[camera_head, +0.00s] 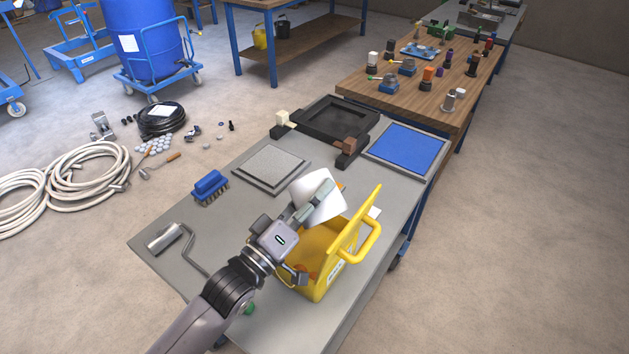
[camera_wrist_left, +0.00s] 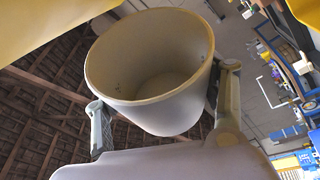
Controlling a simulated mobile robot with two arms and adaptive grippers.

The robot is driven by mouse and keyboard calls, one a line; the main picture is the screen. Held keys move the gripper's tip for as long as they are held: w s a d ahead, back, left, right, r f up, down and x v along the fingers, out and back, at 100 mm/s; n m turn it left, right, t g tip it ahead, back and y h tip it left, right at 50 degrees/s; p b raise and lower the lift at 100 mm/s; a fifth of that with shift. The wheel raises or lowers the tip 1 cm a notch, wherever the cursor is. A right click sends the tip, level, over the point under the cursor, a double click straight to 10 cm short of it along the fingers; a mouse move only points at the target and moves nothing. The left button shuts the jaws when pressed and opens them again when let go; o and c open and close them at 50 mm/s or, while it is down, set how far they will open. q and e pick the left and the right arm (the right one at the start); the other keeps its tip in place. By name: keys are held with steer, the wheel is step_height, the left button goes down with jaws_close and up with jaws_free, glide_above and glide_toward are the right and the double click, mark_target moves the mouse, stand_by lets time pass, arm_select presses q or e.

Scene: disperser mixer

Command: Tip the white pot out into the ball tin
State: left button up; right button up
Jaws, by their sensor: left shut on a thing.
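The white pot (camera_head: 319,190) is tilted above the yellow ball tin (camera_head: 353,238). My left gripper (camera_head: 311,205) is shut on the pot. In the left wrist view, the pot (camera_wrist_left: 160,60) sits between the two fingers of the left gripper (camera_wrist_left: 160,115). Its wide mouth shows a bare inside wall with a few small specks and no balls that I can make out. The tin stands on the grey table, with something orange (camera_head: 308,271) low inside it. My forearm hides part of the tin. My right gripper is not in view.
On the grey table (camera_head: 235,285) are a blue brush (camera_head: 210,187), a paint roller (camera_head: 165,237), a grey plate (camera_head: 271,168), a black tray (camera_head: 338,116) and a blue panel (camera_head: 406,145). A wooden table (camera_head: 450,106) with several small items stands behind.

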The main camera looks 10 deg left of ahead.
arm_select(q)
steer(key=shift+s+a+r+p, duration=0.1)
steer(key=shift+a+p, duration=0.1)
steer(key=shift+p, duration=0.8)
steer(key=shift+w+a+n+y+p, duration=0.2)
steer(key=shift+n+y+p, duration=0.1)
steer(key=shift+n, duration=0.2)
steer(key=shift+w+a+n+y+p, duration=0.15)
steer(key=shift+n+y, duration=0.15)
steer(key=shift+n, duration=0.2)
steer(key=w+a+n+g+p, duration=0.1)
steer(key=n+g+p, duration=0.2)
steer(key=n+p, duration=0.2)
steer(key=w+a+n+g+p, duration=0.1)
steer(key=n+g+p, duration=0.2)
steer(key=n+p, duration=0.3)
steer(key=w+a+r+n+g+h+p, duration=0.1)
steer(key=n+g+p, duration=0.2)
steer(key=n+p, duration=0.3)
steer(key=shift+a+n, duration=0.1)
steer(key=shift+n, duration=1)
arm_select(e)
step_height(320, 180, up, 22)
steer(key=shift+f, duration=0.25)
